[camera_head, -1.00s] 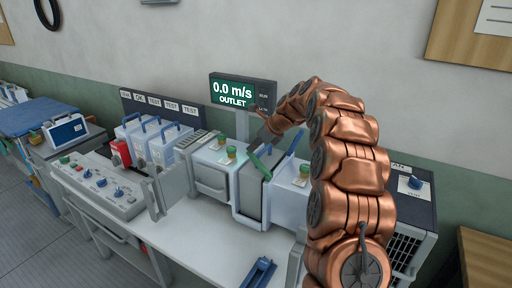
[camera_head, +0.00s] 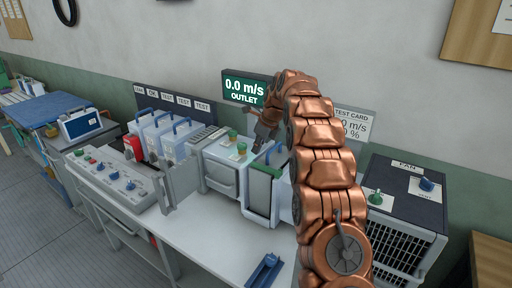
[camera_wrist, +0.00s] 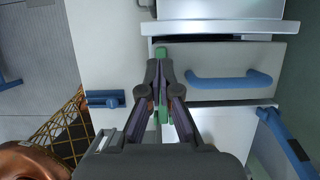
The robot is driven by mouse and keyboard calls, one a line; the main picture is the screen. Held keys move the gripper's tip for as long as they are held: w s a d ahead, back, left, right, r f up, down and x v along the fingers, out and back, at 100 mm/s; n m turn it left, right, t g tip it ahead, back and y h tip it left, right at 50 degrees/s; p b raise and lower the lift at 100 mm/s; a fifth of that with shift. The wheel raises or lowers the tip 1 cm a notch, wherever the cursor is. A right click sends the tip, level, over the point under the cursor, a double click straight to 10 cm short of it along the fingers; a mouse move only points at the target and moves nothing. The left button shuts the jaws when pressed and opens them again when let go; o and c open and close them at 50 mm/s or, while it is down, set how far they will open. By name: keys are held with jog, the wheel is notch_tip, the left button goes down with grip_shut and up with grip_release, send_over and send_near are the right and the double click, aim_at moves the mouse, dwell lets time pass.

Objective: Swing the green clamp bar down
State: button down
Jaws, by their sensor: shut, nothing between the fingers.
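The green clamp bar (camera_wrist: 162,50) shows in the wrist view as a narrow upright strip. It runs behind my gripper (camera_wrist: 161,72), whose dark fingers are shut with nothing held. The fingertips overlap the bar in this view; I cannot tell if they touch it. In the head view a green bar (camera_head: 268,158) lies at the top of the damper box (camera_head: 258,187), just below my gripper (camera_head: 258,146). My arm and gripper hide part of the box top there, and the bar's exact tilt is unclear.
A grey panel with a blue handle (camera_wrist: 232,82) is right of the fingers. A blue latch (camera_wrist: 105,99) lies to the left. White boxes with blue handles (camera_head: 165,140) and a control panel (camera_head: 115,180) stand left. A fan unit (camera_head: 405,205) is right. The bench front (camera_head: 215,245) is mostly clear.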

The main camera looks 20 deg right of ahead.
aim_at(252, 162)
jog(key=shift+w+a+f, duration=0.15)
jog(key=shift+f, duration=0.1)
jog(key=shift+w+a+f+g+h, duration=0.3)
jog(key=shift+w+f+g+h, duration=0.15)
jog(key=shift+f+g, duration=0.25)
jog(key=shift+f, duration=0.1)
jog(key=shift+a+f, duration=0.1)
jog(key=shift+f, duration=0.05)
jog(key=shift+w+a+f, duration=0.2)
jog(key=shift+w+f, duration=0.05)
jog(key=shift+f, duration=0.35)
jog(key=shift+w+f, duration=0.15)
jog(key=shift+f, duration=0.4)
jog(key=shift+f, duration=0.1)
